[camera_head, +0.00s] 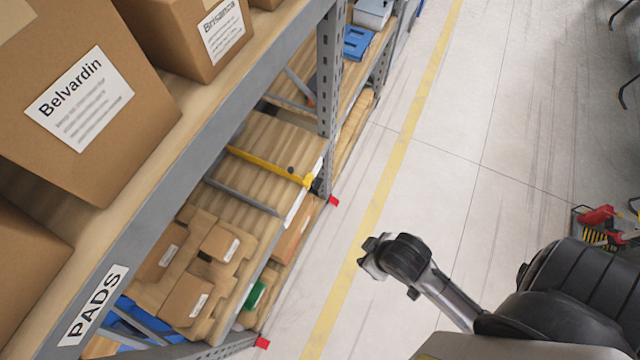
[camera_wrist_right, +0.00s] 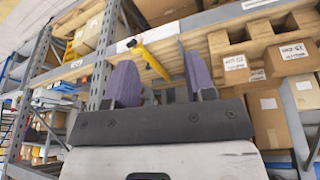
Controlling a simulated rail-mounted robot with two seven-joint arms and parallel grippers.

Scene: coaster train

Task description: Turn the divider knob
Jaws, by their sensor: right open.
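A yellow divider bar (camera_head: 262,166) lies across a slatted shelf in the head view, with a yellow end piece (camera_head: 308,181) at the aisle-side edge. A small dark knob (camera_head: 291,170) appears near that end. In the right wrist view the divider (camera_wrist_right: 152,60) shows beyond and between my fingers, with the dark knob (camera_wrist_right: 131,43) at its upper end. My right gripper (camera_head: 372,258) is over the aisle, apart from the shelf. Its two purple-padded fingers (camera_wrist_right: 160,80) are spread with nothing between them. My left gripper is out of view.
Upper-shelf boxes (camera_head: 84,100) and the grey rack beam (camera_head: 190,150) are at left. A rack post (camera_head: 328,90) stands just beyond the divider's end. Small cartons (camera_head: 187,298) sit on the lower shelf. The aisle floor (camera_head: 480,120) is mostly clear.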

